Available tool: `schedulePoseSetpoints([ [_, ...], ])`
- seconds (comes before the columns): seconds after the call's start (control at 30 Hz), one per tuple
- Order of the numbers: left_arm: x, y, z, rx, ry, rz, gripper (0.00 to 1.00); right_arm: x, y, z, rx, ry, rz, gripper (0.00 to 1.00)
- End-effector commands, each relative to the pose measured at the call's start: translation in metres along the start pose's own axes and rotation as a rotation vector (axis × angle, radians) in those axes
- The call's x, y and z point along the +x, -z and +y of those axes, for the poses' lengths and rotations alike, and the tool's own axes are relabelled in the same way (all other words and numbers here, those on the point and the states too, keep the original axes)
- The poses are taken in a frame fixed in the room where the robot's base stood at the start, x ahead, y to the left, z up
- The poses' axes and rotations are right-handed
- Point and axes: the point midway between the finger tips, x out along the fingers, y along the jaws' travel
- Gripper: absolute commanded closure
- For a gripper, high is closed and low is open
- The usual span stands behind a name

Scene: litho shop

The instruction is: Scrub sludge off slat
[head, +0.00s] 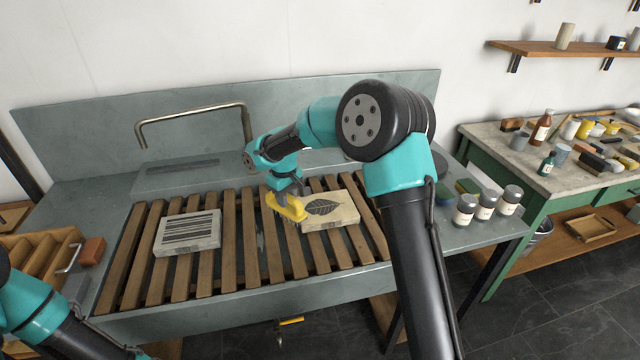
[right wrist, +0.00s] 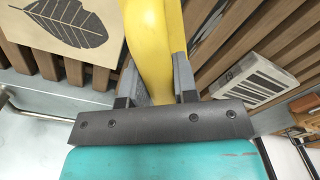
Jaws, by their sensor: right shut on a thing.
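My right gripper (head: 286,188) is shut on the yellow handle of a brush (head: 284,207), low over the middle of the slatted wooden rack (head: 207,272). In the right wrist view the yellow handle (right wrist: 152,40) runs between both fingers. The brush is just left of the leaf-print block; I cannot tell whether its bristles touch a slat. A small greyish patch (head: 261,241) shows near the slats below left of the brush; I cannot tell if it is sludge. My left arm shows at the lower left, but its gripper is out of view.
A leaf-print block (head: 331,211) and a striped block (head: 188,233) lie on the rack. A bent metal pipe (head: 195,112) stands behind. Several small jars (head: 465,209) stand on the right ledge. A wooden divided box (head: 40,262) is at left. Slats between the blocks are mostly clear.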

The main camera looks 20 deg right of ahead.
Motion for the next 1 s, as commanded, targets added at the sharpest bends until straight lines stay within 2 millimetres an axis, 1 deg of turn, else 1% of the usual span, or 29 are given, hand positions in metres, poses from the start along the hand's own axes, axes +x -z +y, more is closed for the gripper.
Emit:
schedulePoseSetpoints([
  [0.03, 0.000, 0.000, 0.000, 0.000, 0.000, 0.000, 0.57, 0.000, 0.003, -0.024, -0.036, -0.002, -0.002, 0.92],
  [0.07, 0.000, 0.000, 0.000, 0.000, 0.000, 0.000, 0.57, 0.000, 0.004, -0.035, -0.053, -0.003, -0.002, 0.92],
  [0.1, 0.000, 0.000, 0.000, 0.000, 0.000, 0.000, 0.57, 0.001, 0.006, -0.051, -0.076, -0.005, -0.003, 0.92],
  [0.2, 0.000, 0.000, 0.000, 0.000, 0.000, 0.000, 0.57, 0.002, 0.007, -0.086, -0.127, -0.010, -0.004, 0.92],
  [0.3, 0.000, 0.000, 0.000, 0.000, 0.000, 0.000, 0.57, 0.003, 0.007, -0.110, -0.164, -0.013, -0.005, 0.92],
  [0.37, 0.000, 0.000, 0.000, 0.000, 0.000, 0.000, 0.57, 0.004, 0.006, -0.120, -0.178, -0.015, -0.004, 0.92],
  [0.4, 0.000, 0.000, 0.000, 0.000, 0.000, 0.000, 0.57, 0.004, 0.006, -0.124, -0.184, -0.016, -0.005, 0.92],
  [0.5, 0.000, 0.000, 0.000, 0.000, 0.000, 0.000, 0.57, 0.004, 0.005, -0.128, -0.190, -0.016, -0.005, 0.92],
  [0.83, 0.000, 0.000, 0.000, 0.000, 0.000, 0.000, 0.57, 0.005, 0.005, -0.128, -0.190, -0.016, -0.006, 0.92],
  [1.0, 0.000, 0.000, 0.000, 0.000, 0.000, 0.000, 0.57, 0.013, 0.006, -0.129, -0.192, -0.016, -0.007, 0.92],
])
